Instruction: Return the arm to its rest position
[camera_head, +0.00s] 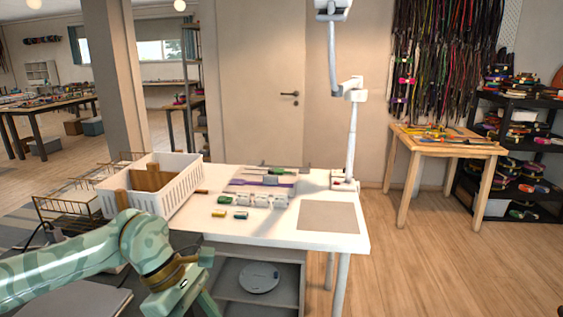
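My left arm, green with a wavy pattern, comes in from the lower left. Its gripper (205,280) is low in front of the white table (265,237), near the table's front left corner. My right arm and gripper are not in view. On the table are a braiding fixture with white blocks (261,200) and purple and green pieces, and a grey mat (328,216).
A white basket (180,195) stands at the table's left end, close above my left arm. A white lamp (351,140) rises at the back right. A wire rack (68,212) stands left. A wooden table (450,148) and black shelf (540,147) are farther right. Floor at right is clear.

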